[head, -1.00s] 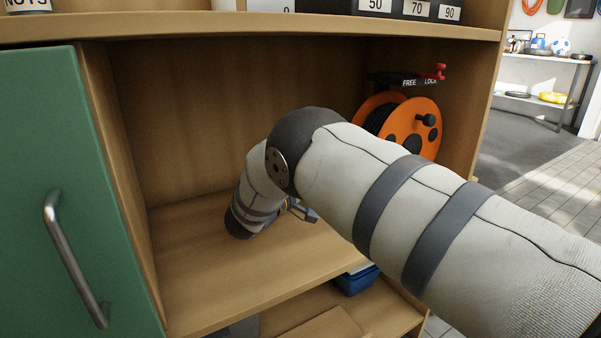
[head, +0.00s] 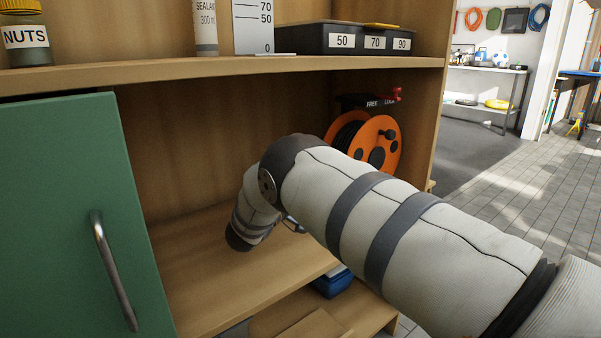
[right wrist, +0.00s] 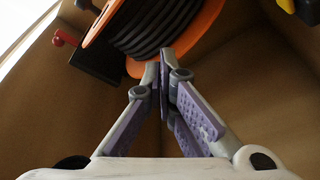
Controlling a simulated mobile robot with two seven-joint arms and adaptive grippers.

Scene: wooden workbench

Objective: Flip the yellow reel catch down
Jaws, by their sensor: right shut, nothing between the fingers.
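An orange cable reel (head: 383,137) with black cable stands at the right inside the open cupboard. Above it is a dark plate (head: 371,104) marked FREE and LOCK, with a red lever (head: 393,96) at its right end. The right wrist view shows the reel (right wrist: 212,22) and the red lever (right wrist: 66,38). A small yellow piece (right wrist: 284,5) on a dark part is cut off at the top right; I cannot tell whether it is the catch. My right gripper (right wrist: 163,72) is shut and empty, its tips by the reel's lower rim; contact is unclear. In the head view my arm hides it.
A green door (head: 75,220) with a metal handle stands at the left. The shelf above (head: 250,66) holds a jar, a sealant tube and a numbered black box (head: 300,40). The cupboard floor (head: 190,265) is clear left of my arm. A blue box (head: 332,284) sits below.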

